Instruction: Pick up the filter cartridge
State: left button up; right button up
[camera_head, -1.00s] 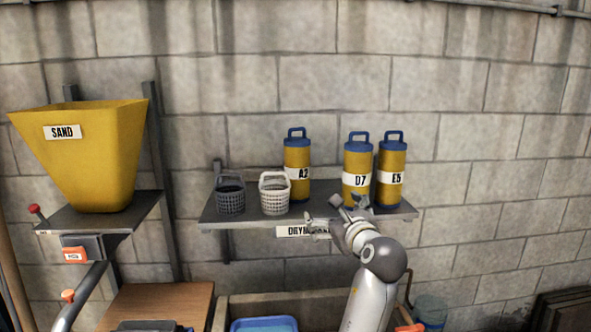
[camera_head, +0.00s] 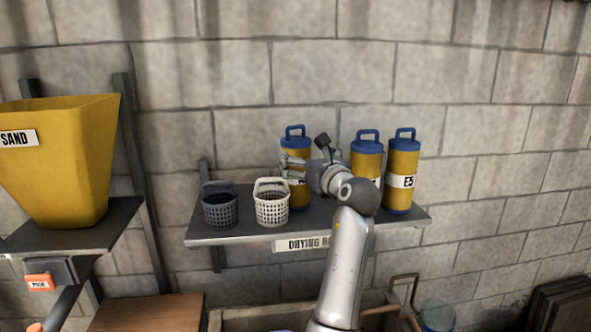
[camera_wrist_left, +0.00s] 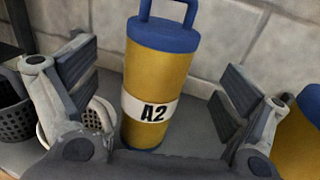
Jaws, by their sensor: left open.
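The yellow filter cartridge labelled A2 (camera_head: 296,146), with a blue cap and handle, stands upright on the shelf. My left gripper (camera_head: 306,153) is in front of it and hides part of its body and label. In the left wrist view the A2 cartridge (camera_wrist_left: 155,75) stands between the two spread fingers, with gaps on both sides. The gripper is open and empty. Two similar cartridges, one partly hidden by my wrist (camera_head: 367,152) and E5 (camera_head: 401,160), stand to the right. My right gripper is not in view.
A white basket (camera_head: 271,207) stands close to the left of A2, with a dark basket (camera_head: 220,210) beyond it. The drying shelf (camera_head: 250,236) is backed by a block wall. A yellow sand hopper (camera_head: 62,165) is at the far left.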

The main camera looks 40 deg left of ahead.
pick_arm(q)
jog(key=shift+w+a, duration=0.2)
jog(key=shift+a, duration=0.2)
jog(key=p+x, duration=0.2)
jog(key=x, duration=0.3)
jog(key=shift+a+r, duration=0.1)
jog(key=shift+a, duration=0.05)
jog(key=shift+w+a, duration=0.15)
jog(key=shift+a, duration=0.1)
jog(key=shift+d, duration=0.1)
jog(key=c, duration=1.9)
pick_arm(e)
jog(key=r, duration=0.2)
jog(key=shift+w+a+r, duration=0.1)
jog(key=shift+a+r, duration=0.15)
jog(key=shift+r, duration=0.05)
